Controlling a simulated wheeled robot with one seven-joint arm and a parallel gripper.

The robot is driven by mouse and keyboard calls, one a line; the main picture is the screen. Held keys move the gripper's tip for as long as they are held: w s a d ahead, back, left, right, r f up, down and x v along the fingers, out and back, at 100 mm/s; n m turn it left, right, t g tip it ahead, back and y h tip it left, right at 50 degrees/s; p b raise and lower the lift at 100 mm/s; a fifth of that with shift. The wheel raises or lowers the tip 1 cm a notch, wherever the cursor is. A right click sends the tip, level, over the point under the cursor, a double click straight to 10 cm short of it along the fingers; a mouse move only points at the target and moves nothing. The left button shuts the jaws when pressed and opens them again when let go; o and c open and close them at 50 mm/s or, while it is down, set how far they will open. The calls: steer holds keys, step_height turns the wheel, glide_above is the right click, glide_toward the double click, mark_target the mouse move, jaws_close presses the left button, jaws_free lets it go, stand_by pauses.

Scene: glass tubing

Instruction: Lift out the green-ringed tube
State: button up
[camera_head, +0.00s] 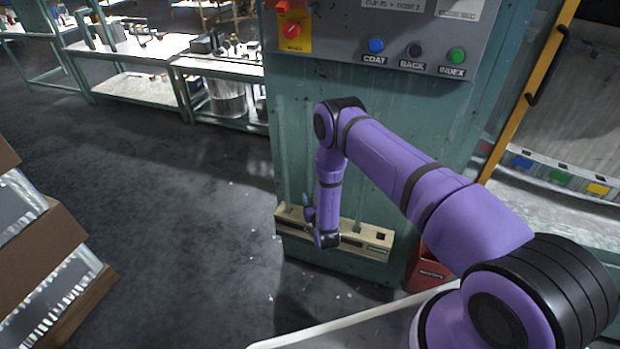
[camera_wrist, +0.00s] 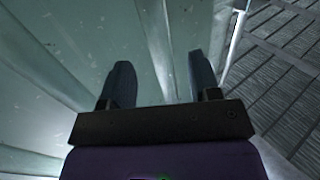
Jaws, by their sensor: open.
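A pale wooden rack (camera_head: 350,243) is fixed low on the front of the green cabinet. Faint clear glass tubes stand upright in it, one at the left (camera_head: 286,180) and one right of my arm (camera_head: 358,205). I cannot make out a green ring on any tube. My gripper (camera_head: 307,205) is at the rack's left part, mostly hidden by my wrist. In the wrist view my gripper (camera_wrist: 160,70) is open, with two dark fingers apart. A pale, glassy upright strip (camera_wrist: 157,45) shows between and beyond them; I cannot tell whether it is the ringed tube.
The green cabinet (camera_head: 420,125) carries a panel with a red switch (camera_head: 291,30) and several buttons. A red bin (camera_head: 428,272) stands right of the rack. Cardboard boxes (camera_head: 45,245) are at the far left. Open dark floor (camera_head: 190,230) lies left of the cabinet.

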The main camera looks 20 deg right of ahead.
mark_target(309, 186)
steer(key=shift+w+d, duration=0.1)
steer(key=shift+w, duration=3.1)
steer(key=c, duration=1.1)
